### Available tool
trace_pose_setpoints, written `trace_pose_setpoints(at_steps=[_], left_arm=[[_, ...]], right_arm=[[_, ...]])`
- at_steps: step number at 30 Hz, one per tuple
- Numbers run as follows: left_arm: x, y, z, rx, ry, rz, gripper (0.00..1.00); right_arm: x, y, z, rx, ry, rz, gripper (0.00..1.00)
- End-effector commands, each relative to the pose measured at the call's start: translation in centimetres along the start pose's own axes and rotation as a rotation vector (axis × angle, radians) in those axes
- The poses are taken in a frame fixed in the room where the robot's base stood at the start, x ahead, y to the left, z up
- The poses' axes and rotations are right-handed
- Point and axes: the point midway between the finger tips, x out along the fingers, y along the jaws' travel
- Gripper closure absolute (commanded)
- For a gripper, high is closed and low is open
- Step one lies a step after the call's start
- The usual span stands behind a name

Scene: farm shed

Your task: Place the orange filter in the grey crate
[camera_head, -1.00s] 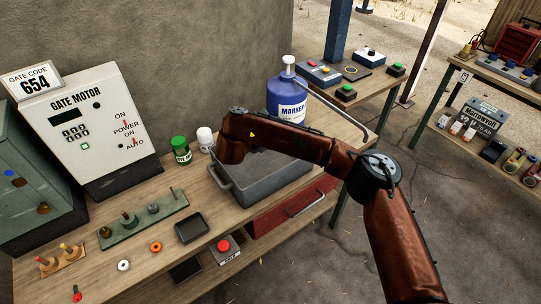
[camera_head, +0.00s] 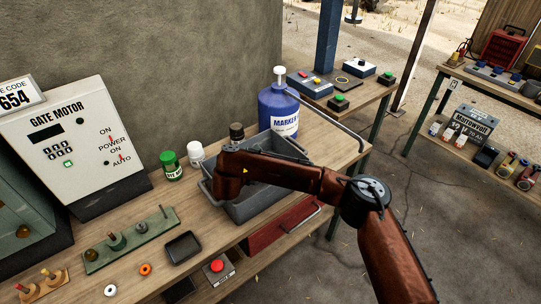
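The grey crate (camera_head: 273,200) stands on the wooden workbench, in the middle of the head view. My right arm comes in from the lower right and reaches across the crate. Its forearm covers much of the crate's opening, so I cannot see what is inside. The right gripper is hidden at the arm's far end; what it holds cannot be seen. A small orange ring (camera_head: 145,269) lies on the bench front, left of a black tray; whether it is the orange filter is unclear. My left gripper is out of view.
A blue marker jug (camera_head: 277,110) stands behind the crate. A dark-capped jar (camera_head: 237,131), a white-capped bottle (camera_head: 196,154) and a green-capped jar (camera_head: 171,166) stand beside it. The black tray (camera_head: 183,248) and a red button box (camera_head: 217,268) are in front. A right shelf (camera_head: 455,150) holds small cylinders.

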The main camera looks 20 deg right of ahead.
Motion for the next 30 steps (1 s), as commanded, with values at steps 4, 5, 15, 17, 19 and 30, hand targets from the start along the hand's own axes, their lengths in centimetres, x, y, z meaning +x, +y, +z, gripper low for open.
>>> trace_pose_setpoints(at_steps=[4,5,15,17,19,30], left_arm=[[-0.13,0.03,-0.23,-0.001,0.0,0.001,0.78],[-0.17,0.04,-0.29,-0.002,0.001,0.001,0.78],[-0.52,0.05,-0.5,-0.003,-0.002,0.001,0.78],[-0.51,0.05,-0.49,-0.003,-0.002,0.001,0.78],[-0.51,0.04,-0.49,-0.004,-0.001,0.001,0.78],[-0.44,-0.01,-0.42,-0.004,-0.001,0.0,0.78]], right_arm=[[0.19,0.03,-0.46,0.0,0.0,0.001,1.0],[0.22,0.03,-0.54,-0.001,0.0,0.001,1.0],[0.33,0.01,-0.87,-0.001,0.001,0.0,0.69],[0.34,0.01,-0.87,-0.001,0.001,0.0,0.65],[0.34,0.01,-0.87,-0.001,0.001,0.0,0.6],[0.35,0.0,-0.88,-0.001,0.001,0.0,0.43]])
